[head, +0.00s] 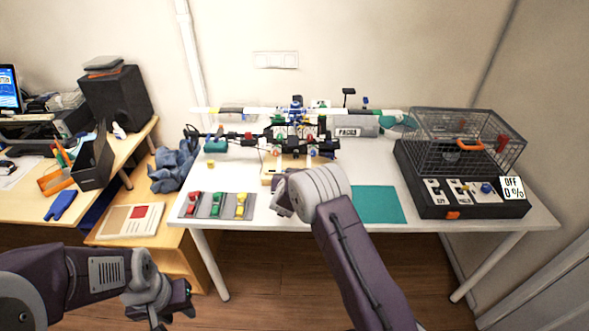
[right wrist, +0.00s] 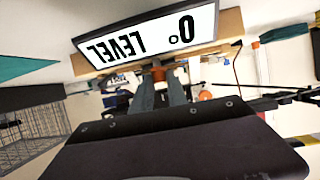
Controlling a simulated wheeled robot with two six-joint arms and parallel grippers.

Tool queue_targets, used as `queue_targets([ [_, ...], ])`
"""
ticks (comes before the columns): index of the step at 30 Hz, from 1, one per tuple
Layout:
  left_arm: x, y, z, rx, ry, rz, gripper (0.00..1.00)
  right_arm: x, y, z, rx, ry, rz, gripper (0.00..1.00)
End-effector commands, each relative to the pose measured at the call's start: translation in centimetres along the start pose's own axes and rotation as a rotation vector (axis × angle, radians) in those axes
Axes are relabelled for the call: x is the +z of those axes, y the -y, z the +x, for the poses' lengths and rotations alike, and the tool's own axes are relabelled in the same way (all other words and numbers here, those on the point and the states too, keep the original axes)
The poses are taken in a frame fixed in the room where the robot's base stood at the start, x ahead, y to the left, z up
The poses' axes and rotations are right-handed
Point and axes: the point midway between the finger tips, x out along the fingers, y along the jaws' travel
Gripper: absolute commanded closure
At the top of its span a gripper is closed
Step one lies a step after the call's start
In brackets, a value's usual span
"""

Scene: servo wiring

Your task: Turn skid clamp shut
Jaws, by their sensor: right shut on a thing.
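My right gripper (right wrist: 162,84) is shut on a small orange-red part, which I take to be the skid clamp (right wrist: 158,73), just below the wooden block. In the head view its fingers are hidden behind my right wrist, in front of the aircraft model (head: 297,130) at the table's middle. The clamp cannot be made out in the head view. A display reading LEVEL 0° (right wrist: 145,38) appears upside down in the right wrist view. My left gripper (head: 172,308) hangs low at the lower left, away from the table, its fingers seemingly apart and empty.
A black wire-cage box (head: 460,185) stands on the table's right, with a sign reading OFF 0%. A teal mat (head: 378,204) lies in front, mostly clear. A grey tray (head: 222,206) with red, green and yellow parts is at front left. A wooden desk (head: 90,190) stands left.

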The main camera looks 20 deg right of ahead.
Motion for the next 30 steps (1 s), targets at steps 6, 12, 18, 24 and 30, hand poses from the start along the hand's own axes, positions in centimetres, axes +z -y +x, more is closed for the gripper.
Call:
queue_targets([
  [6, -0.2, 0.0, -2.1, 0.000, 0.000, 0.000, 0.64, -0.4, 0.3, -0.1, 0.081, -0.002, 0.034, 1.00],
  [12, -0.3, -0.1, -2.6, 0.000, 0.000, 0.000, 0.64, -0.2, 0.3, 0.0, 0.117, -0.003, 0.050, 1.00],
  [18, -0.3, -0.1, -2.6, 0.000, 0.000, 0.000, 0.64, -0.2, 0.3, 0.1, 0.126, -0.005, 0.054, 1.00],
  [24, -0.3, -0.1, -2.6, 0.000, 0.000, 0.000, 0.64, -0.2, 0.2, 0.1, 0.125, -0.006, 0.054, 1.00],
  [30, -0.3, -0.1, -2.6, 0.000, 0.000, 0.000, 0.64, -0.2, 0.2, 0.1, 0.125, -0.005, 0.055, 0.59],
])
